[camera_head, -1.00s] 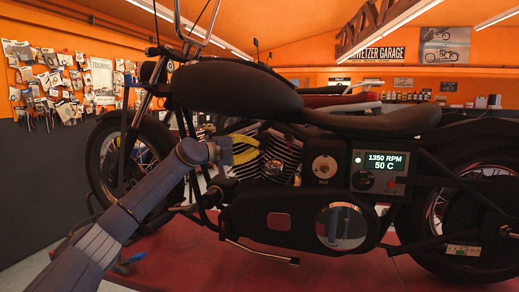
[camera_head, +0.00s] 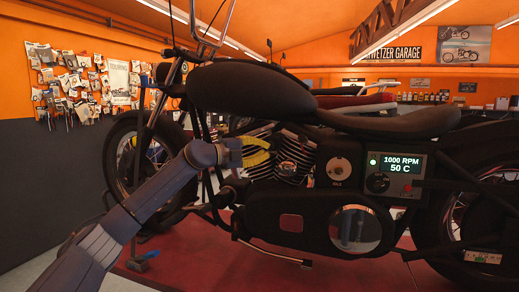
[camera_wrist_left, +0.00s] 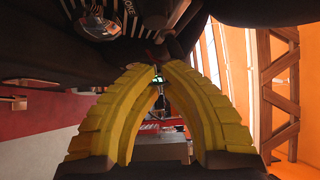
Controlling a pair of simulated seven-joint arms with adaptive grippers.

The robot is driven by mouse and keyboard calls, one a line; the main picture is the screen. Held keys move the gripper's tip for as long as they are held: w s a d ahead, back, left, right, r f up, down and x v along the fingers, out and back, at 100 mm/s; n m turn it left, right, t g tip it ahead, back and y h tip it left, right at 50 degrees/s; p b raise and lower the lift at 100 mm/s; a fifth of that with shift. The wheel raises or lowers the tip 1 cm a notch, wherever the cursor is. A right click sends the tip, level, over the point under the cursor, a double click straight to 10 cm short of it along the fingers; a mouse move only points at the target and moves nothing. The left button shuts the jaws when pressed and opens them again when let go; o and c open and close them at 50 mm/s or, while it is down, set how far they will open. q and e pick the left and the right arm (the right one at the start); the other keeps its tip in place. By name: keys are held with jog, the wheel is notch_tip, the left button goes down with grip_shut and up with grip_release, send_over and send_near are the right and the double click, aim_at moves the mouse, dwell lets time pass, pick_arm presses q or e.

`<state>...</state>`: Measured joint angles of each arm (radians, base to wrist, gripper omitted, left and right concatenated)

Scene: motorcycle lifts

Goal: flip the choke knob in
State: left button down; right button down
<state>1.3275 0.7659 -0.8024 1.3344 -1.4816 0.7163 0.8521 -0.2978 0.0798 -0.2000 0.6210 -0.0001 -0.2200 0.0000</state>
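The motorcycle (camera_head: 260,86) stands side-on across the head view. My left gripper (camera_head: 269,150), with yellow ribbed fingers, is beside its finned engine (camera_head: 292,165). In the left wrist view, the fingers (camera_wrist_left: 160,66) arch inward and their tips come together, with nothing clearly held between them. I cannot make out the choke knob itself for certain. My right gripper is not in view.
A display (camera_head: 396,174) on the bike reads 1000 RPM and 50 C. The dark fuel tank overhangs the gripper's area. The front wheel (camera_head: 120,170) is behind my left arm. The bike stands on a red lift (camera_head: 215,262). Tools hang on the orange wall.

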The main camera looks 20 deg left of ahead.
pick_arm(q)
jog(key=v, duration=0.9)
jog(key=shift+a, duration=0.2)
